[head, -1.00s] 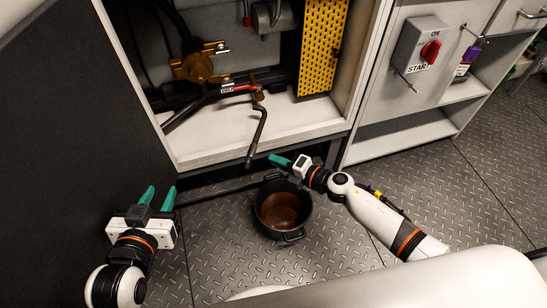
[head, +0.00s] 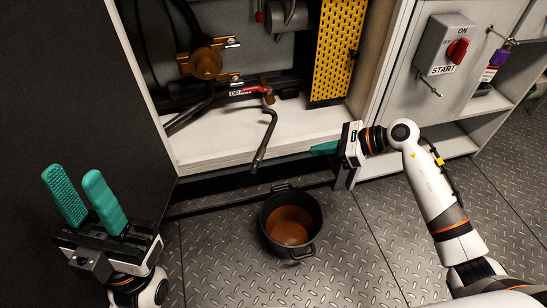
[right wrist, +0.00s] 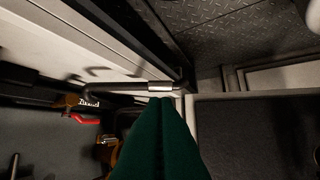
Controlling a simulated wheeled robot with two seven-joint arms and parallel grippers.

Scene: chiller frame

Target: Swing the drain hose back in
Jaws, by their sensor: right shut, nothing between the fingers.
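The drain hose (head: 264,140) is a thin dark bent tube. It runs from the drain valve with the red handle (head: 254,90) out over the front edge of the cabinet floor, its end pointing down outside. In the right wrist view the hose (right wrist: 130,88) shows a bright metal band just beyond my fingertips. My right gripper (head: 316,148) is shut and empty, at the cabinet's front edge to the right of the hose end, apart from it in the head view. My left gripper (head: 72,178) is open and empty at the far left, away from the hose.
A black pot (head: 290,222) with brown contents stands on the tread-plate floor below the hose end. A yellow perforated panel (head: 338,50) and a brass valve (head: 205,64) are inside the cabinet. A switch box (head: 446,48) is to the right. A dark panel stands left.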

